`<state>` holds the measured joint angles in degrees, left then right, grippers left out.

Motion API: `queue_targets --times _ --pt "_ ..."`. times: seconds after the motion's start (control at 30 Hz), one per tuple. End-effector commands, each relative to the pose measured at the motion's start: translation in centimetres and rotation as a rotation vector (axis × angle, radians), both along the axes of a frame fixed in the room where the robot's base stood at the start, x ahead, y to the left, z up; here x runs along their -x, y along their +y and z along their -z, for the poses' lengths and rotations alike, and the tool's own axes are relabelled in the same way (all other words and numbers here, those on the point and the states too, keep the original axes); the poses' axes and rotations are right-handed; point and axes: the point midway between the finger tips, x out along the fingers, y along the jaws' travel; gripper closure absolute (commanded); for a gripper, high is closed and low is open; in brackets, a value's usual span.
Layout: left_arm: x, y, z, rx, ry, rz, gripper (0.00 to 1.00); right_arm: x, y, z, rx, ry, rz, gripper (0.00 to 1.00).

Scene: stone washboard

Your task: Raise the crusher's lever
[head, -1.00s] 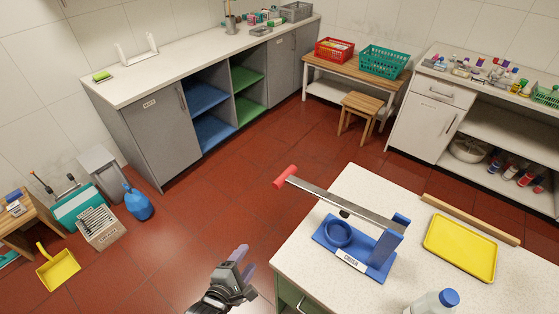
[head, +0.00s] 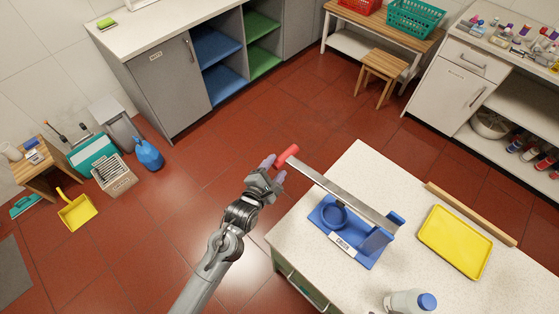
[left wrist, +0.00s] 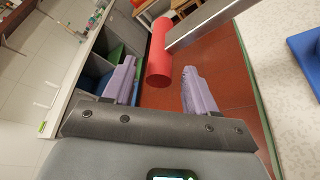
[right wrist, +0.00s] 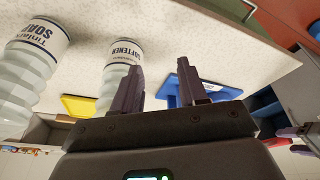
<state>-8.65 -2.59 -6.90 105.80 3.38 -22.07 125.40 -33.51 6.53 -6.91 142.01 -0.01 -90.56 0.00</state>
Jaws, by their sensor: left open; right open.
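The blue crusher (head: 345,245), labelled CRUSH, stands on the pale speckled worktop. Its metal lever (head: 340,192) runs from the blue post at the right, above the round cup, and out past the worktop's left edge. The lever ends in a red cylindrical handle (head: 288,154). My left gripper (head: 276,168) is open just left of the handle. In the left wrist view the handle (left wrist: 159,52) lies ahead of and between the spread fingers, not gripped. My right gripper (right wrist: 161,72) is open and empty in the right wrist view, with part of the blue crusher (right wrist: 172,92) beyond it.
A blue-capped bottle (head: 410,302) stands at the worktop's front. The right wrist view shows a softener bottle (right wrist: 120,75) and a soap bottle (right wrist: 28,65) close by. A yellow tray (head: 455,242) and wooden rod (head: 470,214) lie right of the crusher. Open floor lies left.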

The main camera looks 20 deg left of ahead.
Motion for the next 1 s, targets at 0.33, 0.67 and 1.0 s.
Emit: queue_targets --times 0.33,0.67,1.0 --pt "-3.1 -0.2 0.8 -0.001 0.000 0.000 0.43 -0.2 -0.1 -0.3 0.003 -0.005 -0.002 0.57" --pt "-3.3 -0.2 0.9 -0.001 0.000 0.000 0.43 -0.2 -0.3 -0.3 0.011 -0.007 -0.007 0.57" --pt "-3.3 -0.2 0.9 -0.001 0.000 0.000 0.94 -0.2 -0.2 -0.3 0.008 -0.007 -0.005 0.57"
